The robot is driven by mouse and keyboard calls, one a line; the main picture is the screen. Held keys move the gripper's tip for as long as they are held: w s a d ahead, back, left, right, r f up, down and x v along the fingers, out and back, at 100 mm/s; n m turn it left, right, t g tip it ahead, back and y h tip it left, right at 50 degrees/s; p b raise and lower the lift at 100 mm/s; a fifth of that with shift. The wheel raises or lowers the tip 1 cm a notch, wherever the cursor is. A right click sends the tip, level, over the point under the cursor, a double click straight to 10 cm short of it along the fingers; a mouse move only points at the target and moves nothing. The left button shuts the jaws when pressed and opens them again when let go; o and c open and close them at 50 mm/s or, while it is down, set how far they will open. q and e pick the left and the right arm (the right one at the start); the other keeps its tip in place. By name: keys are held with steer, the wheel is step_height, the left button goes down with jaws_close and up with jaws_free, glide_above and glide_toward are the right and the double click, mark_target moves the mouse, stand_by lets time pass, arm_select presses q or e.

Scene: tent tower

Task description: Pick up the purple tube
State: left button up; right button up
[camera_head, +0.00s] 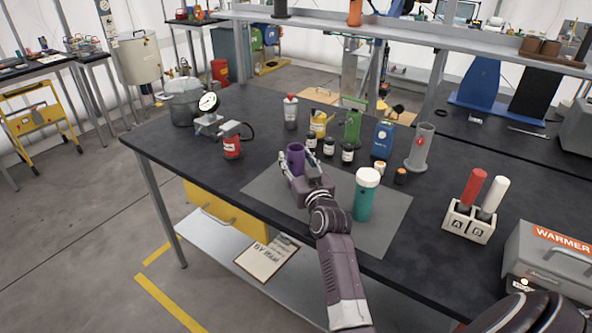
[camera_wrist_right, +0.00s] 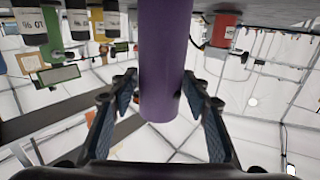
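The purple tube (camera_head: 296,158) stands upright on the grey mat (camera_head: 395,208) on the dark workbench. My right gripper (camera_head: 300,166) reaches in low from the near side, with its fingers on either side of the tube. In the right wrist view the purple tube (camera_wrist_right: 165,70) runs vertically between the two fingers of my right gripper (camera_wrist_right: 163,88). The fingers look open around it; whether either one touches it is hard to tell. The tube's lower part is hidden by the gripper in the head view. My left gripper is not in view.
A teal bottle with a white cap (camera_head: 364,195) stands right of my right wrist. Small dark bottles (camera_head: 329,147), a blue can (camera_head: 383,140) and a green can (camera_head: 353,126) stand behind. A red bottle (camera_head: 232,146) is at left. A rack (camera_head: 468,221) stands right.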

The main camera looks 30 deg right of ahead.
steer(key=c, duration=0.8)
steer(key=shift+c, duration=0.6)
steer(key=shift+r, duration=0.15)
